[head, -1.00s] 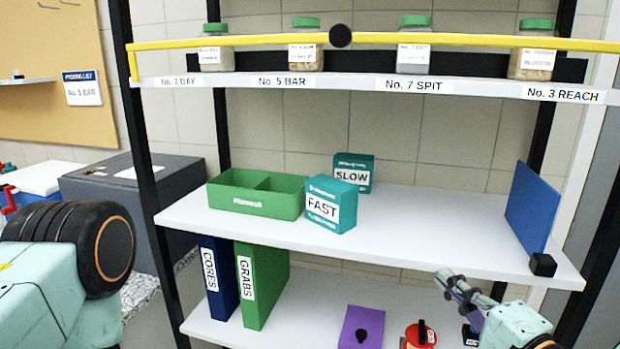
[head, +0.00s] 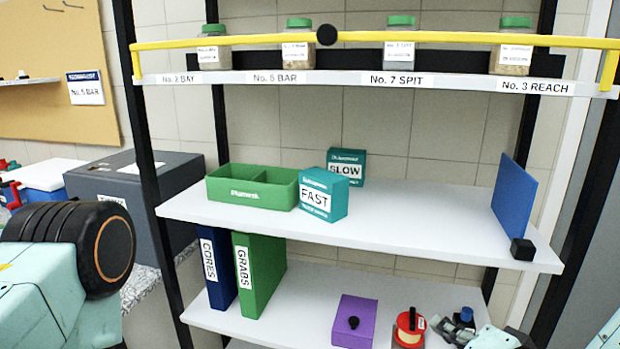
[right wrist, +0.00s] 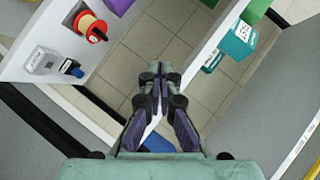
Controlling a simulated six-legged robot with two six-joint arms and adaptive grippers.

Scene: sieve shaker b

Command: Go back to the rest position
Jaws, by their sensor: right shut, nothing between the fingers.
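My right gripper (head: 452,328) is low at the right in the head view, in front of the lower shelf's right end. In the right wrist view the right gripper (right wrist: 157,72) has its fingers together with nothing between them. My left gripper does not show; only a part of my left arm is at the left edge of the head view.
The shelf rack's middle board (head: 400,222) holds a green bin (head: 250,195), teal FAST (head: 322,207) and SLOW (head: 350,158) boxes and a blue panel (head: 514,205). On the lower board are binders, a purple box (head: 355,312) and a red spool (head: 409,322). Jars stand above behind a yellow bar (head: 250,41).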

